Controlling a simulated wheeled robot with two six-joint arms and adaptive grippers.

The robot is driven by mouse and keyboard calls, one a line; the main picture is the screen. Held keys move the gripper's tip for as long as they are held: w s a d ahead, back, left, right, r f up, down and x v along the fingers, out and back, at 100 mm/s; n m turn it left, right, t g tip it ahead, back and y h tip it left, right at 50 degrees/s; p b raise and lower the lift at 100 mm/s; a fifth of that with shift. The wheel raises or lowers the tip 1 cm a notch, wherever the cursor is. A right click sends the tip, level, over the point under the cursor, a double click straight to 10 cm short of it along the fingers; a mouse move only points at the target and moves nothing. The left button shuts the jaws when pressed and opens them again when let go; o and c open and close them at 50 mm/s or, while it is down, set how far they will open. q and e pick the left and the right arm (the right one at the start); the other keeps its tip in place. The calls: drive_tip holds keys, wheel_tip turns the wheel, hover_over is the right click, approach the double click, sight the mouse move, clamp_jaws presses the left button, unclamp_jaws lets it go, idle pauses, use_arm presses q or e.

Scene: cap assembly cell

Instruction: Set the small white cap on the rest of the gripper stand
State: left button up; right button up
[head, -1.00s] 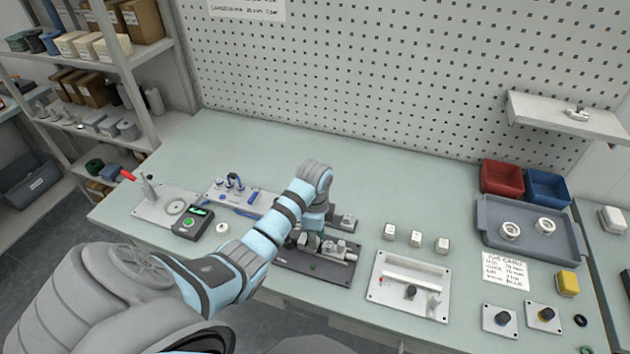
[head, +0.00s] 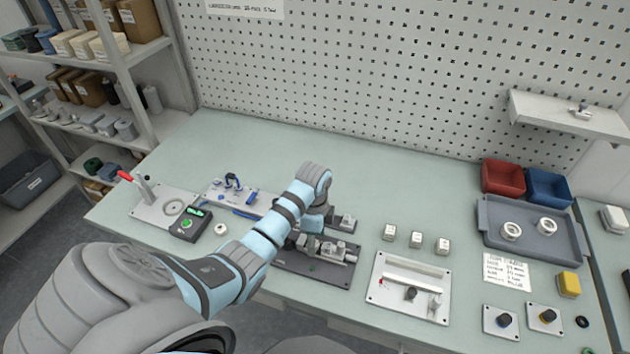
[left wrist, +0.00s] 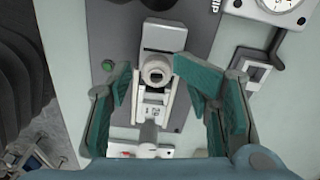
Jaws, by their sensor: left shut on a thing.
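My left gripper (left wrist: 155,75), with teal finger pads, points down over the gripper stand's dark plate (head: 335,275). In the left wrist view the plate (left wrist: 120,30) lies below the fingers. A small white cap (left wrist: 157,64), round with a dark centre, shows between the fingertips, and the gripper is shut on it. The stand's pale grey mechanism (head: 341,252) lies close below the cap; I cannot tell whether they touch. In the head view my wrist hides the cap and part of the stand. My right gripper is not in view.
A pale fixture plate (head: 390,301) stands right of the stand, with several white blocks (head: 416,239) behind it. A grey tray (head: 490,239) holds two white rings. A round white piece (head: 221,230) and a black device (head: 190,226) lie left. The bench's back middle is clear.

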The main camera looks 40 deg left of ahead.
use_arm(q)
drive_tip(key=shift+s+r, duration=0.15)
drive_tip(key=c, duration=0.5)
drive_tip(key=o, duration=0.8)
drive_tip(key=shift+o, duration=0.4)
drive_tip(key=shift+a, duration=0.1)
drive_tip(key=shift+r, duration=0.1)
